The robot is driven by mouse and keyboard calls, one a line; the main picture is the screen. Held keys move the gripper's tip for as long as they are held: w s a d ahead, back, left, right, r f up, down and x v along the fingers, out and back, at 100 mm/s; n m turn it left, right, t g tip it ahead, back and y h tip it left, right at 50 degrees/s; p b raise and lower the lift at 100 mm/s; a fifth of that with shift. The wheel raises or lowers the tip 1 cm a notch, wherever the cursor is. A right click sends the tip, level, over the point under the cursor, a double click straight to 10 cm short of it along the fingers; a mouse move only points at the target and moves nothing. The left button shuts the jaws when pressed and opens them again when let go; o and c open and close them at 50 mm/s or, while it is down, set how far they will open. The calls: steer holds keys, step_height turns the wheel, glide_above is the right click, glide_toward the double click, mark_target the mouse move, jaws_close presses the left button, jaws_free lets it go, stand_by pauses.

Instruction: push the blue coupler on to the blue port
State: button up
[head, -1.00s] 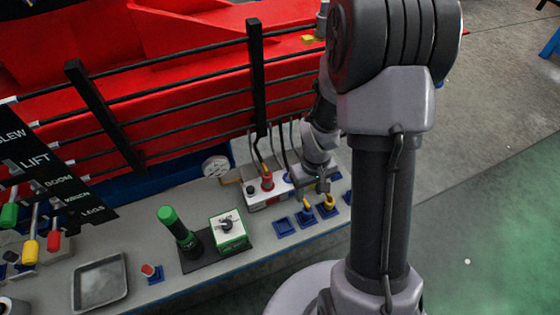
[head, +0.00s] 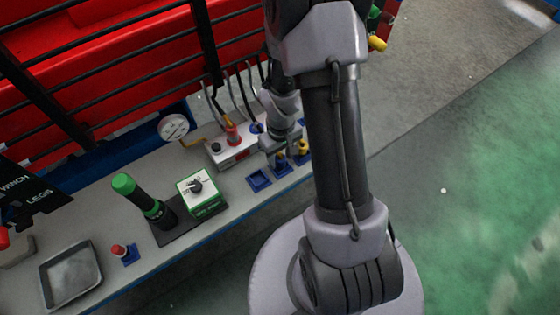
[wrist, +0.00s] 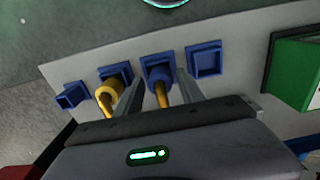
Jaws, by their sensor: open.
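The blue coupler (wrist: 158,76), with a yellow tail, sits in a blue square holder on the bench in the wrist view. My gripper (wrist: 160,88) is open, with one finger on each side of the coupler; I cannot tell whether they touch it. In the head view my gripper (head: 279,151) is low over the row of holders and partly hides the coupler. The blue port (head: 256,127) appears on the white block (head: 235,152) behind, right of a red fitting (head: 232,134), and is partly hidden by my arm.
An empty blue holder (wrist: 205,60) and a holder with a yellow coupler (wrist: 106,95) flank the blue one. A green-and-white box (head: 203,196), a green-topped handle (head: 133,192), a gauge (head: 173,127) and a metal tray (head: 70,275) stand left along the bench. Black rails run behind.

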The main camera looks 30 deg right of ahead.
jaws_close()
steer(key=shift+r+p, duration=1.95)
steer(key=shift+r, duration=0.55)
